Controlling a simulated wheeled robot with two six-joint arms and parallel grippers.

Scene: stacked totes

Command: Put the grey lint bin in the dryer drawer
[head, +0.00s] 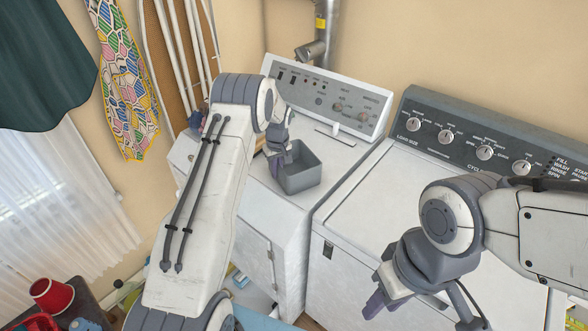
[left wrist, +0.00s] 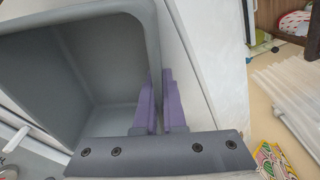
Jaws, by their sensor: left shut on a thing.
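The grey lint bin (head: 301,178) is an open-topped box at the top of the white dryer (head: 258,215), left of the washer. My left gripper (head: 277,160) is at its left side. In the left wrist view, the purple fingers (left wrist: 162,105) are shut on one wall of the bin (left wrist: 60,75), one finger inside and one outside. The bin looks empty. I cannot tell whether it touches the dryer top. A white bar handle (head: 336,138) lies behind the bin, by the control panel. My right gripper (head: 377,299) is in front of the washer; its finger gap is unclear.
The washer (head: 365,215) stands close on the right, its dark control panel (head: 480,150) at the back. A metal duct (head: 318,38) rises behind the dryer. A red cup (head: 52,294) is at lower left. Some dryer top is clear right of the bin.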

